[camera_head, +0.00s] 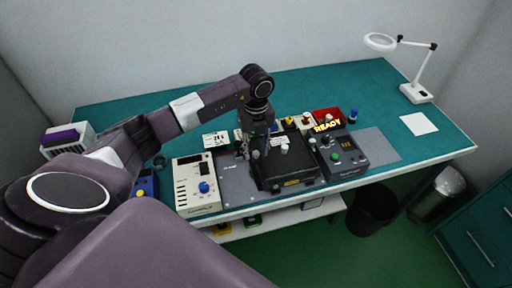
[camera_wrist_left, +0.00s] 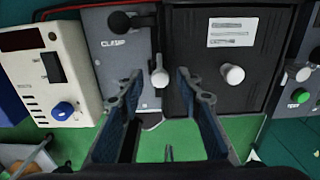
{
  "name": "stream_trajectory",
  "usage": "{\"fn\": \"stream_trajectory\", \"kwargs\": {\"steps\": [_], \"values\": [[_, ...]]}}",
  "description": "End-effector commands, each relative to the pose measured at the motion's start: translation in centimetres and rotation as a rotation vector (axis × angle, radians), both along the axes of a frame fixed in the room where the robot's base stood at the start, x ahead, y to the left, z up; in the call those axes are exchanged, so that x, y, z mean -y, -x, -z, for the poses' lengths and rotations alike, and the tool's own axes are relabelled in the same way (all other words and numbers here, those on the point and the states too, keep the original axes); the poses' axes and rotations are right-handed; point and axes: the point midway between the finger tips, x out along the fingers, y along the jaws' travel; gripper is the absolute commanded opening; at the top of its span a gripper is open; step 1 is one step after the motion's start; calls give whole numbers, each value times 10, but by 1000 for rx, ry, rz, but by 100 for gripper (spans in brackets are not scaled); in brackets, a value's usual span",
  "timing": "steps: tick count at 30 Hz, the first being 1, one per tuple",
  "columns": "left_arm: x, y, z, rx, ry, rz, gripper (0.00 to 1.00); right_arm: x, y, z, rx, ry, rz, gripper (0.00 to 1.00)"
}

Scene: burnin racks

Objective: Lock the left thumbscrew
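A black flat unit (camera_head: 300,177) with a white label on its lid lies on the table, and it fills the middle of the left wrist view (camera_wrist_left: 205,100). A pale round-headed knob (camera_wrist_left: 159,77), which looks like the left thumbscrew, stands at its left edge. A second pale knob (camera_wrist_left: 232,74) stands on the lid further right. My left gripper (camera_head: 245,151) is above the unit's left side. Its fingers (camera_wrist_left: 158,82) are open, one on each side of the left knob, with visible gaps. Whether they reach down to the knob's height is unclear. My right gripper is out of view.
A grey plate marked CLASP (camera_wrist_left: 112,62) with a black-knobbed lever (camera_wrist_left: 120,22) lies left of the unit. A cream box with a blue knob (camera_head: 196,196) is further left. A dark READY control box (camera_head: 345,157) stands right.

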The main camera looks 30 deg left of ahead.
Motion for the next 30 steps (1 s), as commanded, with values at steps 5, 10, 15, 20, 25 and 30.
{"fn": "stream_trajectory", "kwargs": {"steps": [5,10,15,20,25,30], "values": [[0,0,1,0,0,0,32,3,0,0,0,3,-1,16],[0,0,0,-1,1,0,13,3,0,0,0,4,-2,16],[0,0,0,-1,1,0,0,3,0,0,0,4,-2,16],[0,0,0,-1,1,5,0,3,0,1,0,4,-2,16],[0,0,1,0,0,39,0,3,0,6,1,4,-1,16],[-1,-1,3,1,-1,125,0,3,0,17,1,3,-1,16]]}}
